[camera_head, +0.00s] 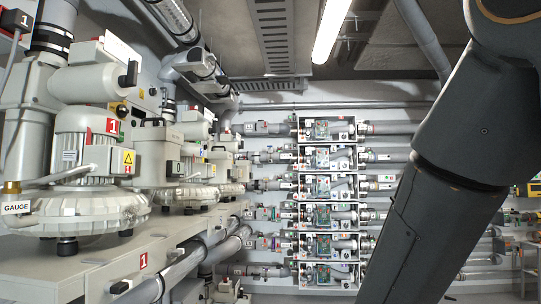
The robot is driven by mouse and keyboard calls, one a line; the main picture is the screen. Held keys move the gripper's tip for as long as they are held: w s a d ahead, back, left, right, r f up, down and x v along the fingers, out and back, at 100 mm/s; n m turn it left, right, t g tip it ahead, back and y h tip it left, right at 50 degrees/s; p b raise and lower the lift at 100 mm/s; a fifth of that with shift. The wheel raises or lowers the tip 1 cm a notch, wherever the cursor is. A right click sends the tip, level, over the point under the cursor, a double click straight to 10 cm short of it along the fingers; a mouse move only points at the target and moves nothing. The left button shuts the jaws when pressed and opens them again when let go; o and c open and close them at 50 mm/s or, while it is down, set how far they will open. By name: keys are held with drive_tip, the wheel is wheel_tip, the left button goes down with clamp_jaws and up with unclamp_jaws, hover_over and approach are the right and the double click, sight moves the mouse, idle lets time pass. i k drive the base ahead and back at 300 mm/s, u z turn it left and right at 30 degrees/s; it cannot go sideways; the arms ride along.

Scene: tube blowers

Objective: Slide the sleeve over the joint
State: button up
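My gripper is out of the picture; only dark links of my arm cross the right side. Several grey tubes with joints and collars run out both sides of the rack (328,200) on the far wall. My arm hides part of the tubes right of the rack.
Large blowers stand along the left bench (95,258); the nearest blower (85,150) is marked 1, with a GAUGE label (16,208) beside it. Overhead are pipes, a cable tray (272,38) and a bright lamp (332,28). A small table (530,245) stands at far right.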

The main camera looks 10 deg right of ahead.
sight(269, 153)
drive_tip(key=z, duration=0.2)
drive_tip(key=i, duration=1.5)
drive_tip(key=z, duration=0.4)
drive_tip(key=i, duration=3.6)
drive_tip(key=u, duration=0.5)
drive_tip(key=i, duration=1.85)
drive_tip(key=u, duration=0.35)
